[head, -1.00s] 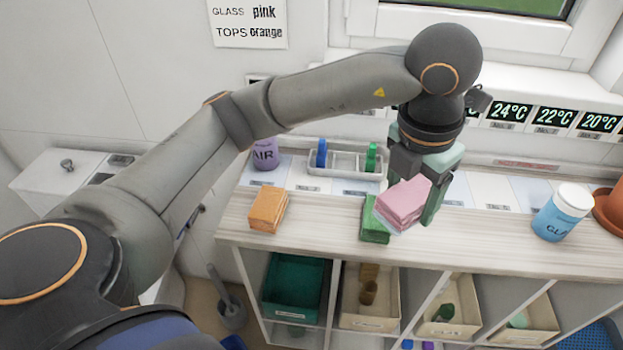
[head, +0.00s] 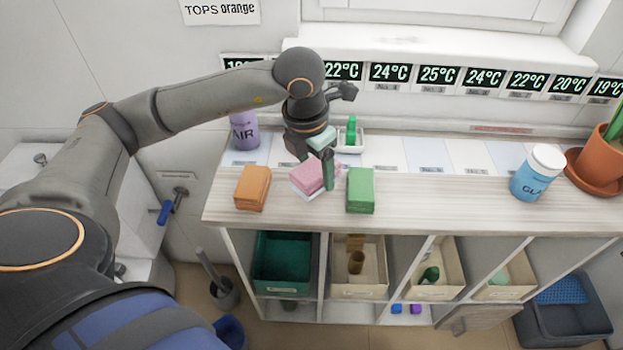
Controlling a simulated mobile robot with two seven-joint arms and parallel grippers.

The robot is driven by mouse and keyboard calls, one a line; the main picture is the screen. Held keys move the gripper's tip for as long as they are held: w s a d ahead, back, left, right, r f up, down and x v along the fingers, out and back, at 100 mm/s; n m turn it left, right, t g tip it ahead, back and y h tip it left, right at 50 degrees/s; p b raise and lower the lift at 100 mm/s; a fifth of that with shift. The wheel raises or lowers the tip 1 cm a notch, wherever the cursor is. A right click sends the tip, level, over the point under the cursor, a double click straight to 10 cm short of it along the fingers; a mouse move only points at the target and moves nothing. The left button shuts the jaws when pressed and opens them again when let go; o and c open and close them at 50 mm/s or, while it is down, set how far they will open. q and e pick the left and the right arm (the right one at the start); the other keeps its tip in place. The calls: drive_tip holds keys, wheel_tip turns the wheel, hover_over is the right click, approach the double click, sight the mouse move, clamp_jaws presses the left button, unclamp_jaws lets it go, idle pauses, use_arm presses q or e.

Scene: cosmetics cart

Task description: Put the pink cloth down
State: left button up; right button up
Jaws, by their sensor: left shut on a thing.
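The pink cloth (head: 309,174) is a folded stack between the orange cloth (head: 252,188) and the green cloth (head: 360,190) on the wooden cart top (head: 450,205). My left gripper (head: 318,168) points down and is shut on the pink cloth, with one green-grey finger in front of it. The pink cloth is tilted, with a pale patch on the surface under its front edge. I cannot tell whether it touches the top. My right gripper is not in view.
A purple AIR bottle (head: 244,131) stands at the back left, and a white tray (head: 376,139) with a green item sits behind my gripper. A blue bottle (head: 531,180) and a terracotta pot (head: 596,160) stand at the right. The top right of the green cloth is clear.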

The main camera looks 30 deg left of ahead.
sight(311, 181)
use_arm(q)
drive_tip(key=shift+a+f, duration=0.25)
drive_tip(key=shift+f, duration=0.05)
drive_tip(key=f, duration=0.3)
drive_tip(key=shift+a+f, duration=0.15)
drive_tip(key=shift+a, duration=0.2)
drive_tip(key=shift+f, duration=0.2)
drive_tip(key=shift+f, duration=0.2)
drive_tip(key=o, duration=1.2)
drive_tip(key=shift+r, duration=0.15)
